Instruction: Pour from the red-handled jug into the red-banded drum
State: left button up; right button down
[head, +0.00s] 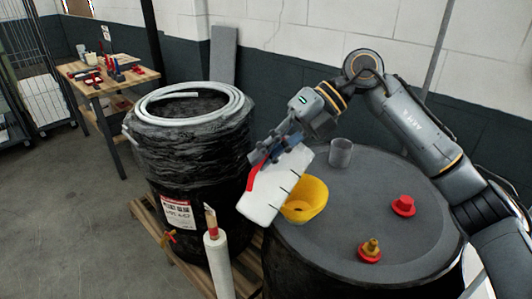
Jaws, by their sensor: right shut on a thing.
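My right gripper (276,148) is shut on the white jug (279,187) near its red handle (256,174). The jug is tilted and overlaps the left side of a yellow funnel (307,200) in the picture. I cannot tell whether they touch, and I see no liquid stream. The funnel stands on the grey top of a drum (320,254) at the front right. No red band shows on this drum; most of its side is out of view. My left gripper is not in view.
A grey cup (341,153), a red cap (403,206) and a red-and-brass fitting (370,250) are on the grey drum top. A black-wrapped drum (187,145) with a coiled hose (190,95) stands left on a pallet (151,222). A white roll (217,262) stands in front.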

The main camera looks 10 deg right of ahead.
jog(key=shift+w+d+f+g+y, duration=0.3)
jog(key=shift+w+d+g+y, duration=0.25)
jog(key=shift+y, duration=0.45)
dwell(1.6)
jog(key=shift+w+d+f+m+g+y+b, duration=0.5)
jog(key=shift+d+f+m+y+b, duration=0.15)
jog(key=shift+d+y, duration=0.2)
dwell(1.5)
jog(key=shift+w+d+f+g+y, duration=0.25)
jog(key=shift+w+d+y, duration=0.15)
jog(key=shift+y, duration=0.15)
dwell(0.9)
